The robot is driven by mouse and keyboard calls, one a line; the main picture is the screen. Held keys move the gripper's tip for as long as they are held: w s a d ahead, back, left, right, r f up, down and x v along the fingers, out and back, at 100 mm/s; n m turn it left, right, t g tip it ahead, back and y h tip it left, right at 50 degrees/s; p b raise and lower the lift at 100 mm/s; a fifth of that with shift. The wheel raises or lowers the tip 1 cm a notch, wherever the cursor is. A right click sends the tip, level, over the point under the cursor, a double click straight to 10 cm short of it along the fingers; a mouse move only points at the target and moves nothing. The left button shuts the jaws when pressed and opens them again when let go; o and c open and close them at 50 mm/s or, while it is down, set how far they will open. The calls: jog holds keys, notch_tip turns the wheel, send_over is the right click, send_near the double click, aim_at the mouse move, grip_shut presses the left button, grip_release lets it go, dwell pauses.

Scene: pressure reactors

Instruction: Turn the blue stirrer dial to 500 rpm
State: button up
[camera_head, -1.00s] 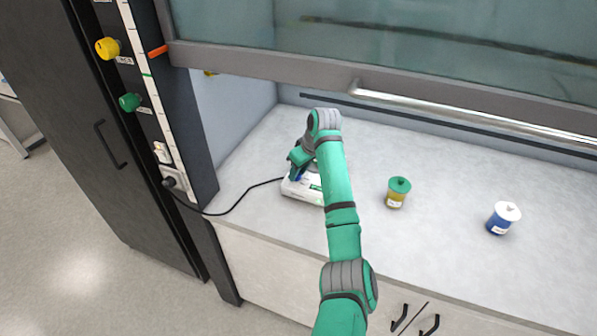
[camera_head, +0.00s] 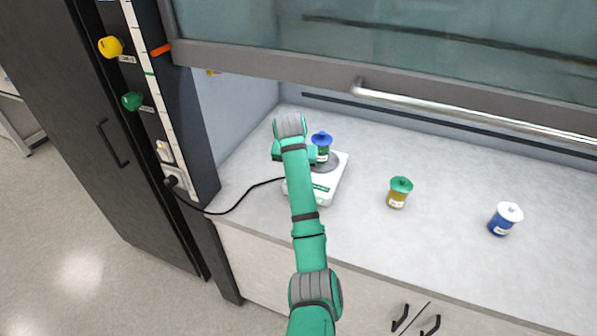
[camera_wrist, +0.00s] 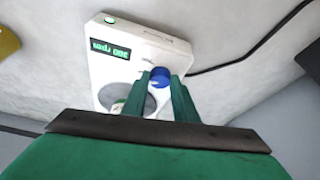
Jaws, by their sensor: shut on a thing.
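The blue stirrer dial (camera_wrist: 159,77) shows in the wrist view at the edge of the white stirrer (camera_wrist: 148,49). My gripper (camera_wrist: 162,82) has a green finger on each side of the dial and is shut on it. The green display (camera_wrist: 110,50) appears upside down and seems to read about 300 rpm. In the head view the stirrer (camera_head: 335,180) stands at the left of the bench, and my arm covers its left part. The dial and my fingertips are hidden there. A blue-lidded vessel (camera_head: 321,138) stands at the stirrer's round grey plate.
A green-lidded jar (camera_head: 399,190) and a white-lidded blue jar (camera_head: 504,218) stand to the right. A black cable (camera_head: 235,205) runs left from the stirrer to the side panel. The raised sash (camera_head: 420,97) spans above the bench. The right side of the bench is mostly clear.

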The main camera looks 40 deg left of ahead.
jog(key=m, duration=0.2)
jog(key=m+h, duration=0.2)
jog(key=m, duration=0.1)
jog(key=shift+s+a+m, duration=0.1)
jog(key=shift+a+m, duration=0.2)
jog(key=m+h, duration=0.1)
jog(key=m, duration=0.3)
jog(key=shift+a+m+h, duration=0.1)
jog(key=shift+m+h, duration=0.2)
jog(key=shift+h, duration=0.1)
jog(key=o, duration=1.1)
jog(key=shift+c, duration=0.2)
jog(key=shift+r, duration=0.1)
